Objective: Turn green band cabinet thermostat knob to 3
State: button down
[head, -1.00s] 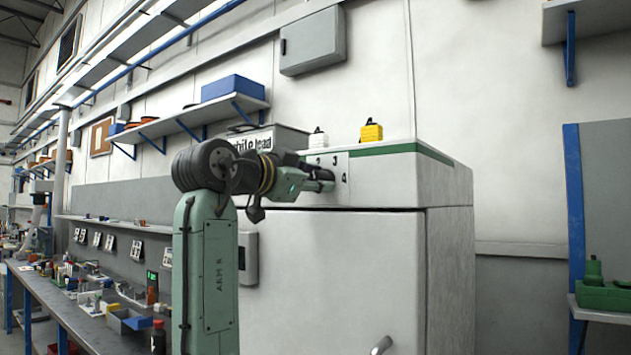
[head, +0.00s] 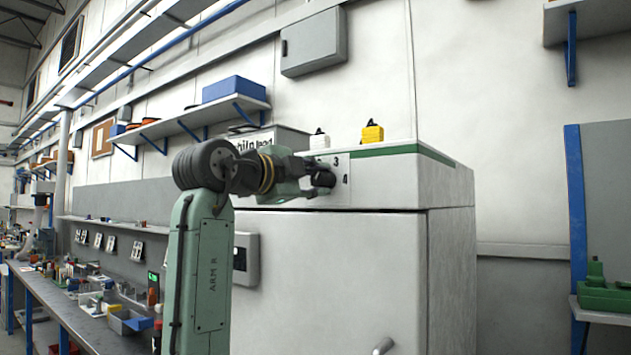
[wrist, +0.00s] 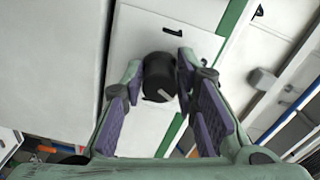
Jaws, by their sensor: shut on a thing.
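The cabinet with the green band (head: 395,149) stands in the middle of the head view. Its pale dial plate shows the numbers 3 and 4 to the right of my gripper (head: 325,181). The black round thermostat knob (wrist: 159,72) shows in the wrist view, with a pale mark near its lower edge. My gripper (wrist: 162,73) is shut on the knob, with one finger on each side. In the head view my gripper mostly hides the knob. I cannot tell which number the mark points to.
The cabinet door (head: 330,265) lies below the dial, with a handle (head: 382,346) at its bottom. A yellow object (head: 372,133) and a white one (head: 319,140) stand on top. A cluttered workbench (head: 100,325) runs along the left.

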dwell(0.3)
jog(key=c, duration=1.3)
grip_release()
jog(key=v, duration=1.2)
